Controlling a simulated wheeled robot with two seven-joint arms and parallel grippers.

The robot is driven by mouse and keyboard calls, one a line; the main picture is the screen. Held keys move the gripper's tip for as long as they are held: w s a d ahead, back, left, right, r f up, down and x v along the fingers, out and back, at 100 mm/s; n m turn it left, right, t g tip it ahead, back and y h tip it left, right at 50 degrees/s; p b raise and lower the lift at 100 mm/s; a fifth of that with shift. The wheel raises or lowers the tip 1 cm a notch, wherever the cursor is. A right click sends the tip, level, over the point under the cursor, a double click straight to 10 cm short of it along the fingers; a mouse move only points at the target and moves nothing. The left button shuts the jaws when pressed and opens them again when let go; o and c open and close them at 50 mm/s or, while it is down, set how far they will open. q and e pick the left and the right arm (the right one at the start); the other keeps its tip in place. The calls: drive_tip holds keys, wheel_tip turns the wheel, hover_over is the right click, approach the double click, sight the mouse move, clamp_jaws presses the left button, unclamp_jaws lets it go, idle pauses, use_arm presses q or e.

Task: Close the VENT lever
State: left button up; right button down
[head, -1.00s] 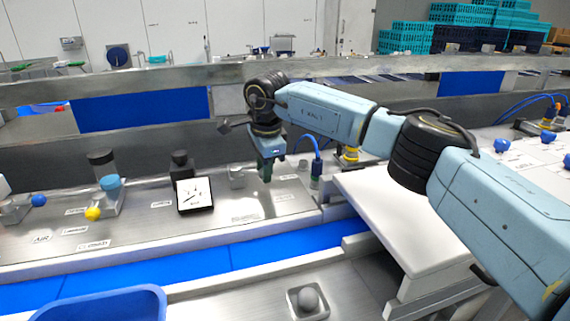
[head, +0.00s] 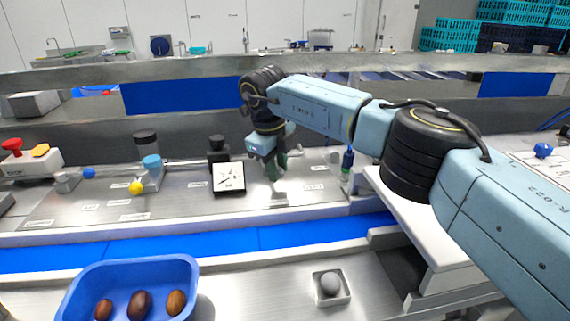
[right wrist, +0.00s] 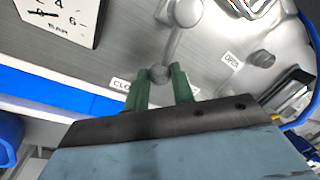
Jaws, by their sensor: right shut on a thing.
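My right gripper (head: 275,176) is low over the metal panel, to the right of the gauge. In the right wrist view its green fingers (right wrist: 160,88) are shut on the grey ball knob (right wrist: 159,73) of a lever. The lever's bar (right wrist: 172,45) runs up from the knob to a grey hub (right wrist: 184,12). A label starting "CLO" (right wrist: 121,84) lies just left of the fingers, partly hidden. An "OPEN" label (right wrist: 232,60) lies to the right. I cannot read a VENT label. My left gripper is not in view.
A square gauge (head: 228,178) stands left of my right gripper. Valves with a yellow knob (head: 136,188) and a blue knob (head: 89,173) are farther left. A blue tray (head: 75,290) holding brown dates and a small holder with a grey ball (head: 330,284) are in front.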

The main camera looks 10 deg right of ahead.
drive_tip(key=shift+a+r+m+p, duration=0.1)
drive_tip(key=shift+a+m+p, duration=0.2)
drive_tip(key=shift+a+m, duration=0.65)
drive_tip(key=shift+d, duration=0.1)
drive_tip(key=c, duration=1.2)
unclamp_jaws()
drive_tip(key=shift+r, duration=0.2)
drive_tip(key=r, duration=0.4)
drive_tip(key=s+a+r, duration=0.1)
drive_tip(key=r, duration=0.3)
drive_tip(key=a+r, duration=0.1)
drive_tip(key=r, duration=0.3)
drive_tip(key=shift+s+a+r+p, duration=0.1)
drive_tip(key=shift+s+r+p, duration=0.05)
drive_tip(key=shift+r+p, duration=0.25)
